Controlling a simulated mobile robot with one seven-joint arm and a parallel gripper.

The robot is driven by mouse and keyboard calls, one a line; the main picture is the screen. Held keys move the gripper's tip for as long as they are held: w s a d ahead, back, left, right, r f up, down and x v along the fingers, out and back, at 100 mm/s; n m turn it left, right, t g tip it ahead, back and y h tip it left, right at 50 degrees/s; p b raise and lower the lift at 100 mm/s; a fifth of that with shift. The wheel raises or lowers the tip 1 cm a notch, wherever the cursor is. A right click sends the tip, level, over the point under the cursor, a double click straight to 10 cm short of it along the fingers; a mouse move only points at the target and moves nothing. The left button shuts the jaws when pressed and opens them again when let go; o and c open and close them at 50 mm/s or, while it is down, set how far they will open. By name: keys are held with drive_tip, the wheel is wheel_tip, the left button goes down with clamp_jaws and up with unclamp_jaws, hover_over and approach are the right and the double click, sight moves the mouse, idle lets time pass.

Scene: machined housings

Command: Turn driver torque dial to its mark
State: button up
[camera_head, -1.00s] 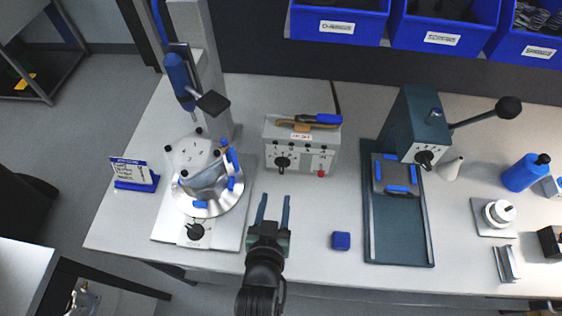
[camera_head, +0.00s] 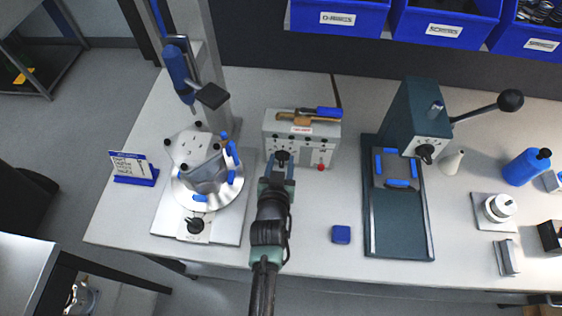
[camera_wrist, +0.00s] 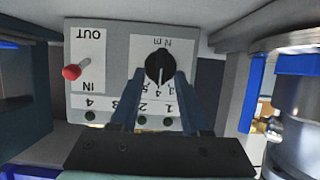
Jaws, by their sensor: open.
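The driver torque dial is a black knob (camera_wrist: 159,68) on the front of a grey control box (camera_head: 332,148). In the wrist view it sits under the "N m" label, with small scale marks beside it. My gripper (camera_wrist: 156,80) is open, with its two dark fingers reaching to either side of the knob. I cannot tell whether the fingertips touch it. In the head view my gripper (camera_head: 278,168) is right in front of the box and mostly hides the dial. The dial's target mark is not clear.
A red toggle (camera_wrist: 72,72) with OUT and IN labels is on the same panel. A rotary fixture (camera_head: 207,190) with a driver above it stands at left. A green press (camera_head: 410,120) stands at right, and a blue block (camera_head: 341,234) lies on the bench (camera_head: 310,210).

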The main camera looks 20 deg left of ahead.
drive_tip(key=shift+s, duration=0.1)
clamp_jaws()
drive_tip(key=shift+f+b, duration=0.1)
drive_tip(key=shift+b, duration=0.6)
drive_tip(key=n+h+b, duration=0.1)
drive_tip(key=b, duration=0.2)
drive_tip(key=shift+a+f+b, duration=0.2)
drive_tip(key=shift+b, duration=0.1)
drive_tip(key=n+b, duration=0.1)
drive_tip(key=b, duration=0.2)
drive_tip(key=shift+a+f+t+h, duration=0.1)
drive_tip(key=shift+t+h, duration=0.2)
drive_tip(key=n+h+b, duration=0.1)
drive_tip(key=n+b, duration=0.1)
drive_tip(key=b, duration=0.1)
drive_tip(key=n+t+h+b, duration=0.1)
drive_tip(key=n+b, duration=0.1)
drive_tip(key=b, duration=0.1)
drive_tip(key=shift+s+a, duration=0.15)
drive_tip(key=shift+a, duration=0.25)
drive_tip(key=shift+a+n+t+h+b, duration=0.1)
drive_tip(key=shift+n+t+h+b, duration=0.45)
drive_tip(key=shift+n+b, duration=0.75)
